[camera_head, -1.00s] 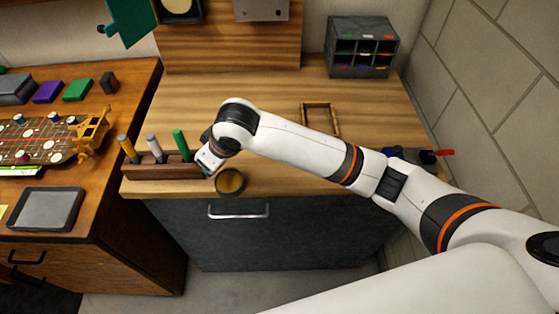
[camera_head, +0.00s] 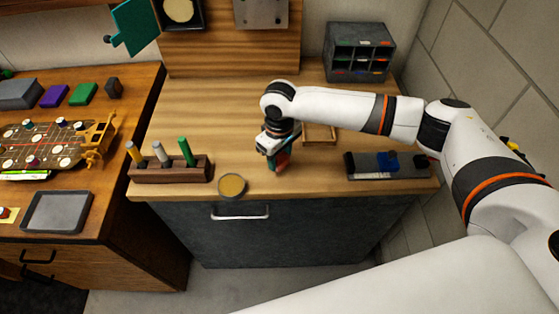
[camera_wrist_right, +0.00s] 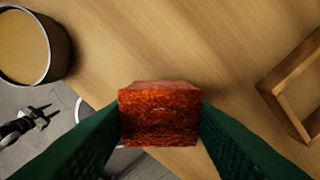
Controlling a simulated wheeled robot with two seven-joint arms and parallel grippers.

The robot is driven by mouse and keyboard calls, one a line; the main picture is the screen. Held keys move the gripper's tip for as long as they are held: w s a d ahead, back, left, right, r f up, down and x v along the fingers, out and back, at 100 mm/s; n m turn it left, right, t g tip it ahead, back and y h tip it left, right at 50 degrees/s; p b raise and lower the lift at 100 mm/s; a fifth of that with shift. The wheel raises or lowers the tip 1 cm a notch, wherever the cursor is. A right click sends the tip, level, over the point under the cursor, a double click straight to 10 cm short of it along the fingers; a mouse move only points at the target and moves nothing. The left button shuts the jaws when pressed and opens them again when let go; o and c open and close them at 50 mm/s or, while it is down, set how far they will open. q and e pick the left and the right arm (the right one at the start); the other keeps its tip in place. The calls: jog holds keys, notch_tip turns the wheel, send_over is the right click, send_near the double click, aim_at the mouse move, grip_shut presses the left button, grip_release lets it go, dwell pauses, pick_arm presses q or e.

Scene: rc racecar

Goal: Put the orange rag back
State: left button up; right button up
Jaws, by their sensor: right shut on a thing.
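The orange rag (camera_wrist_right: 160,112) is a rough red-orange block between the green fingers of my right gripper (camera_wrist_right: 160,125) in the right wrist view. In the head view my right gripper (camera_head: 277,160) points down above the bench, just right of the round tin, with a bit of the rag (camera_head: 283,160) showing. The gripper is shut on the rag. An empty wooden frame-like tray (camera_head: 320,133) lies on the bench just right of the gripper, partly hidden by my arm. It also shows at the right of the right wrist view (camera_wrist_right: 290,90).
A round tin (camera_head: 232,186) stands at the bench's front edge. A wooden holder (camera_head: 170,170) with several coloured handles is left of it. A dark tray with blue and black items (camera_head: 388,165) lies at right. A grey cubby box (camera_head: 358,50) stands at the back. The bench middle is clear.

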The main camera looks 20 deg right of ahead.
aim_at(279, 158)
jog(key=shift+f, duration=1.55)
jog(key=o, duration=0.9)
notch_tip(279, 158, up, 11)
jog(key=shift+a+f+b, duration=0.1)
jog(key=shift+f+b, duration=0.05)
jog(key=shift+b, duration=0.9)
jog(key=shift+r, duration=0.75)
